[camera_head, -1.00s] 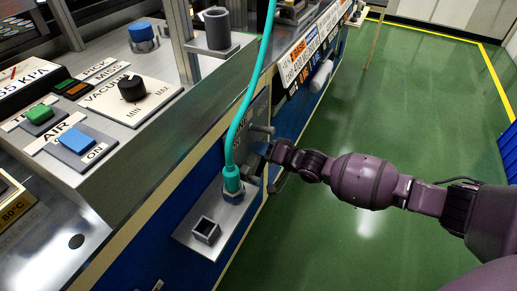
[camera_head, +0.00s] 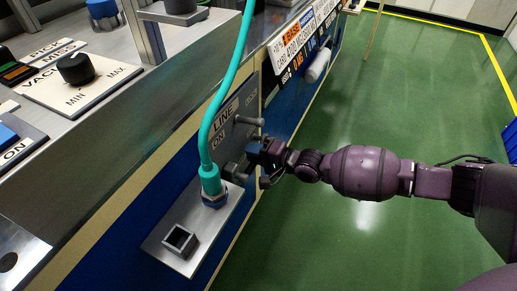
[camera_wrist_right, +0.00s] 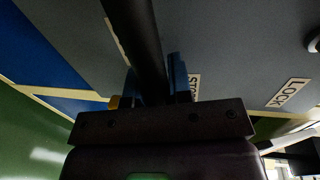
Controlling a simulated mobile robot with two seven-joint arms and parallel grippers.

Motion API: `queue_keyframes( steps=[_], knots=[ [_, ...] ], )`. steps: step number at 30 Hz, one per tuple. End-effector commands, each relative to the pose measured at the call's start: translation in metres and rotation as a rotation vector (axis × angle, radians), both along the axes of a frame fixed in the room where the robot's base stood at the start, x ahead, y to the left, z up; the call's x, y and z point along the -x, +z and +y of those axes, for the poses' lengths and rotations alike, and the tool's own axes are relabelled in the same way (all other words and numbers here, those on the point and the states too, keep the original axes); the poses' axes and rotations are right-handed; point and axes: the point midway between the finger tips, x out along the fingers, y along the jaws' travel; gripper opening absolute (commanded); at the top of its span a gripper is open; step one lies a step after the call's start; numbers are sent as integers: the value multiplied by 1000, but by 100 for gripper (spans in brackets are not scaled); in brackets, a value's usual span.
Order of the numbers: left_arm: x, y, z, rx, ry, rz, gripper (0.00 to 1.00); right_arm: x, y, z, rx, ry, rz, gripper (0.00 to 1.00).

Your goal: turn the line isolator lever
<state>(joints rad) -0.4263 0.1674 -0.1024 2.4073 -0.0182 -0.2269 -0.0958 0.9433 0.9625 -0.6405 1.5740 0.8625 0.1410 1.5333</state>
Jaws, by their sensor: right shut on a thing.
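The line isolator panel (camera_head: 221,126) is a grey plate marked LINE and ON on the blue side of the machine. My right gripper (camera_head: 256,158) is at this panel, reaching in from the right. In the right wrist view a dark bar, the lever (camera_wrist_right: 138,35), runs between the two fingers of my right gripper (camera_wrist_right: 152,88), which is shut on it. Labels STO... (camera_wrist_right: 194,88) and LOCK (camera_wrist_right: 288,92) show on the panel there. In the head view the lever is mostly hidden by the gripper. My left gripper is not in view.
A teal hose (camera_head: 212,120) drops to a fitting on a metal bracket (camera_head: 157,242) left of my gripper. A grey pin (camera_head: 248,121) sticks out just above the gripper. The console with a vacuum knob (camera_head: 76,68) is at upper left. Green floor (camera_head: 330,240) is open at right.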

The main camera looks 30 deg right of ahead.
Motion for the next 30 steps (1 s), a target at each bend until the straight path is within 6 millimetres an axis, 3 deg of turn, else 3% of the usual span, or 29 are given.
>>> queue_keyframes(
  steps=[19, 20, 24, 30],
  knots=[
    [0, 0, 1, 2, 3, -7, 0, 2, -5, 8, -26, 2, 24, 0],
    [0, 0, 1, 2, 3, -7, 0, 2, -5, 8, -26, 2, 24, 23],
    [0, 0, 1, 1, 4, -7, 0, 2, -5, 7, -25, 1, 23, 44],
    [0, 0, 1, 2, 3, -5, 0, 1, -3, 7, -24, 1, 20, 45]
  ],
)
